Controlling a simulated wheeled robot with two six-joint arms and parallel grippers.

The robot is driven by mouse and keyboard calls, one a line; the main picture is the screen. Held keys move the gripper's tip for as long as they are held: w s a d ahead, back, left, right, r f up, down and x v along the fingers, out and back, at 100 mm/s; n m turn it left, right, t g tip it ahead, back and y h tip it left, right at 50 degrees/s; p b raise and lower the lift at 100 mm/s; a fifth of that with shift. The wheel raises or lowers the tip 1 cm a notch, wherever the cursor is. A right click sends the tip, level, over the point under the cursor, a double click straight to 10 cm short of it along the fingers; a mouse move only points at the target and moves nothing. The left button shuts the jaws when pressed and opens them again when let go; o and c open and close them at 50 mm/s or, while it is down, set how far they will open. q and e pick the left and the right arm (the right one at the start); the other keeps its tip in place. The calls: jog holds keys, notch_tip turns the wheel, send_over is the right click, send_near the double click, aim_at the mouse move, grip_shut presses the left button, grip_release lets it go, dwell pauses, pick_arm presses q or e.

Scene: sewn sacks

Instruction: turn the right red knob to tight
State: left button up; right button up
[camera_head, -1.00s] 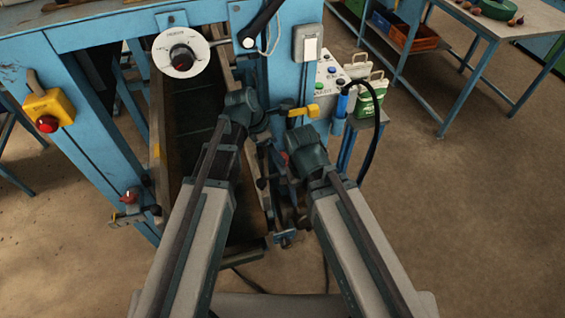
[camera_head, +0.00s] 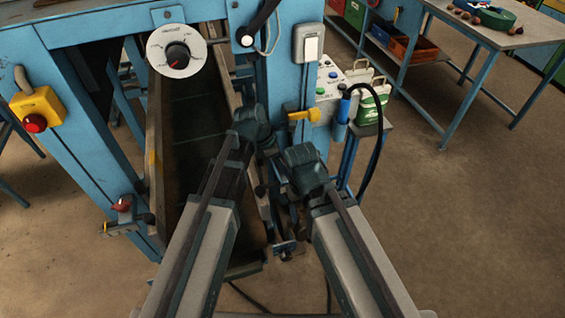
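A small red knob (camera_head: 123,203) sits on a bracket at the lower part of the left blue post. No red knob shows clearly on the right side, where my arms and wrists cover much of the machine's right post. My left gripper (camera_head: 262,185) is in front of the right edge of the dark belt, beside that post. My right gripper (camera_head: 285,225) is close to its right, among dark brackets. Both are small, dark and partly hidden by my own wrists, so I cannot tell their openings or whether they touch anything.
A white dial (camera_head: 158,64) and a yellow box with a red button (camera_head: 35,123) are on the blue frame. A yellow lever (camera_head: 300,115), a control box (camera_head: 328,88) and a black hose (camera_head: 377,150) are near my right arm. Open floor lies to the right.

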pick_arm(q)
jog(key=c, duration=0.4)
jog(key=shift+w+m+g, duration=0.2)
jog(key=shift+m+g, duration=0.2)
jog(key=shift+m, duration=0.5)
jog(key=shift+m+g, duration=0.5)
jog(key=shift+m, duration=0.9)
jog(key=o, duration=1.3)
jog(key=shift+s, duration=0.1)
jog(key=shift+c, duration=0.2)
